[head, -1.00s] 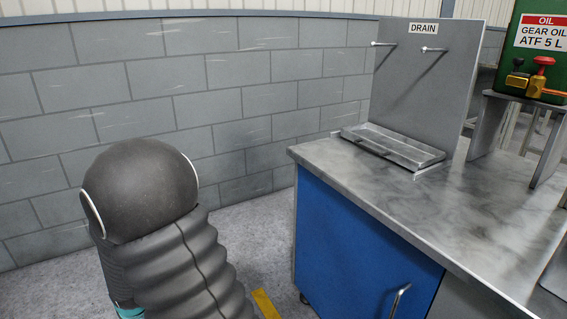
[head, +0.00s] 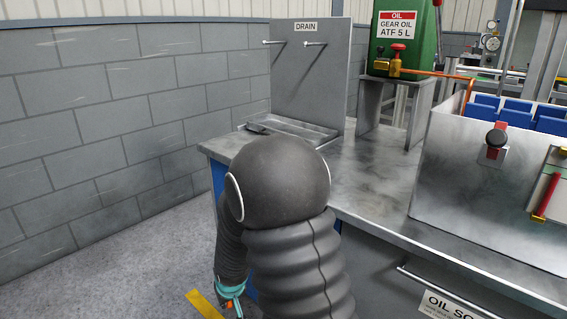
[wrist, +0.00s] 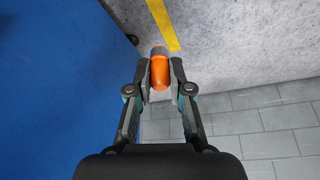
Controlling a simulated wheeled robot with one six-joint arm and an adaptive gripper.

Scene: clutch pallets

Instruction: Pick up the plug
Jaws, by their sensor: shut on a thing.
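The plug (wrist: 159,73) is orange with a rounded end. In the wrist view it sits between my two fingertips. My gripper (wrist: 160,84) is shut on it, with a finger pad touching each side. In the head view my gripper (head: 230,292) shows low beside the bench, teal at the joints, with a small bit of orange at it. Most of it is hidden by my own arm there. The plug is held clear of the floor, beside the blue cabinet side.
A steel bench (head: 370,195) carries a drain tray (head: 300,128), a green gear oil can (head: 421,50) on a stand, and a steel tank (head: 440,190) with blue items inside. A grey block wall (head: 90,110) stands at left. Blue cabinet panel (wrist: 50,80) is close to my gripper's left.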

